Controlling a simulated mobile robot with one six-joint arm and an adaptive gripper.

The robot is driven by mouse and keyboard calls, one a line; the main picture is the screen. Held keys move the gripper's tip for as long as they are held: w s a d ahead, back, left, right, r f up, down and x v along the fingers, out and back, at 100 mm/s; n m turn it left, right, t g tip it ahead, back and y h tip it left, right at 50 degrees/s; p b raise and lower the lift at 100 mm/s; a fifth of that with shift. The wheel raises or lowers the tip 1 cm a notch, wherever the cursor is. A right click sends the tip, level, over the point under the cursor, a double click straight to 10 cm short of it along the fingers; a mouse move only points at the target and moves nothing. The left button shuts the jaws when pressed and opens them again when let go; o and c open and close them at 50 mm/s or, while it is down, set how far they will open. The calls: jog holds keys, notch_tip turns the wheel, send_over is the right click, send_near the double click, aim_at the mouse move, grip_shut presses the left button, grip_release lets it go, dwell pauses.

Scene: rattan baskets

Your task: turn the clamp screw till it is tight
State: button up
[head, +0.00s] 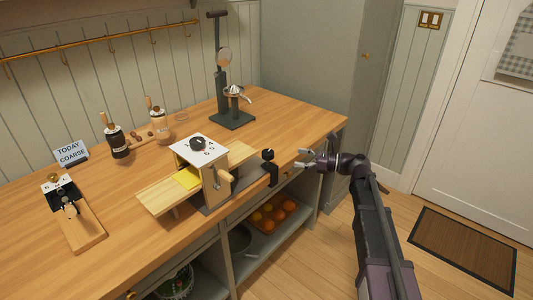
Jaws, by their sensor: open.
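A small black clamp (271,175) sits over the front edge of the wooden counter, right of a wooden device with a white dial plate (199,149). A round black knob (268,154) stands on top of the clamp and looks like its screw. Whether the screw bears on the counter is too small to tell. My gripper (303,160) is open and empty. It is to the right of the clamp, at about knob height in the picture, with a gap between them. Its fingers point left toward the knob.
A tall dark press (222,85) stands at the back. A tray of orange fruit (272,214) lies on the shelf below.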

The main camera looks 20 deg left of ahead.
aim_at(267, 151)
jog(key=a, duration=0.7)
jog(key=s+a, duration=0.1)
jog(key=a, duration=0.2)
jog(key=shift+a, duration=0.35)
jog(key=c, duration=1.2)
jog(key=shift+o, duration=0.2)
jog(key=shift+a, duration=0.1)
